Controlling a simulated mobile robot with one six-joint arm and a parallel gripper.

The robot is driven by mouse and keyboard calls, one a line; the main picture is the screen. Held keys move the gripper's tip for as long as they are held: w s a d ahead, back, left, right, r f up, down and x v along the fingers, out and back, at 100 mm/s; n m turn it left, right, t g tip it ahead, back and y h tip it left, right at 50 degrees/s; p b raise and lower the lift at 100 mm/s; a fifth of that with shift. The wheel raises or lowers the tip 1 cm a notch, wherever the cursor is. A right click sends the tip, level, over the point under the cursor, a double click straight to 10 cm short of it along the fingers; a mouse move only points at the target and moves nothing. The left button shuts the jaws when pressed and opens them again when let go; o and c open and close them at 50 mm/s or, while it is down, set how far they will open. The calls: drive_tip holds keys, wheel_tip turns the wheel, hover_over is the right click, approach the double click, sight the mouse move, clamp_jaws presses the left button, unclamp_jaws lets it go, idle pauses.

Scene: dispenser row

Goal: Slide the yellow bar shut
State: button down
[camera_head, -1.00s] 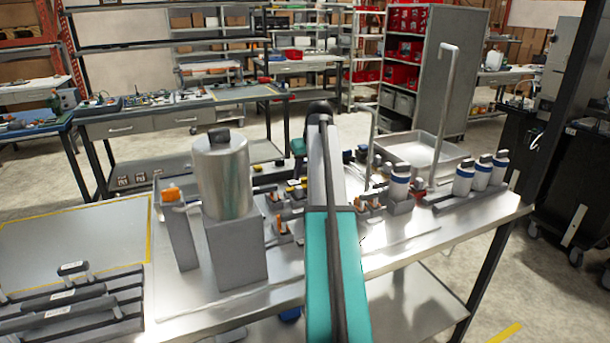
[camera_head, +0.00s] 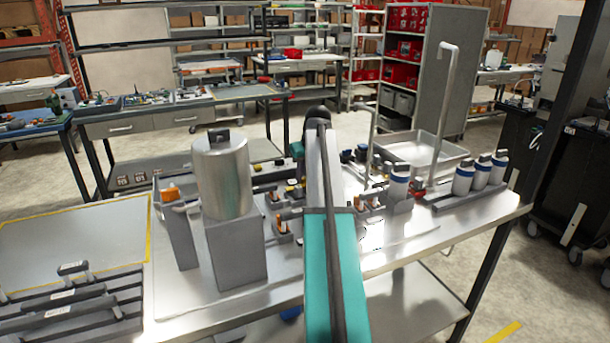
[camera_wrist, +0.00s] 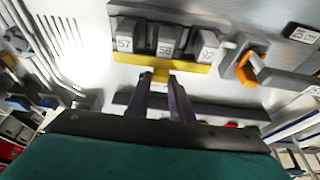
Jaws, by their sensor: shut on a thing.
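The yellow bar (camera_wrist: 195,67) runs across the upper middle of the wrist view, along the front of a grey unit with numbered slots (camera_wrist: 165,42); labels such as 57 and 58 show. A short yellow tab sticks out from the bar towards me. My gripper (camera_wrist: 160,79) has its two dark fingers closed on this tab, one on each side. In the head view my teal arm reaches over the bench and hides the gripper and the bar.
An orange part with a grey handle (camera_wrist: 250,68) sits right of the bar in the wrist view. A metal cylinder on a grey block (camera_head: 223,178) stands left of my arm. White bottles (camera_head: 463,181) and a metal tray (camera_head: 420,150) are at the right.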

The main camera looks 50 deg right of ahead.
drive_tip(key=shift+s+a+p, duration=0.3)
drive_tip(key=shift+s+p, duration=0.15)
drive_tip(key=shift+s, duration=0.35)
drive_tip(key=shift+f, duration=0.1)
drive_tip(key=shift+s, duration=0.1)
drive_tip(key=c, duration=1.6)
unclamp_jaws()
drive_tip(key=shift+o, duration=0.2)
drive_tip(key=shift+r, duration=0.25)
drive_tip(key=b+v, duration=0.1)
drive_tip(key=v, duration=1.2)
drive_tip(key=shift+r, duration=0.25)
drive_tip(key=shift+s, duration=0.15)
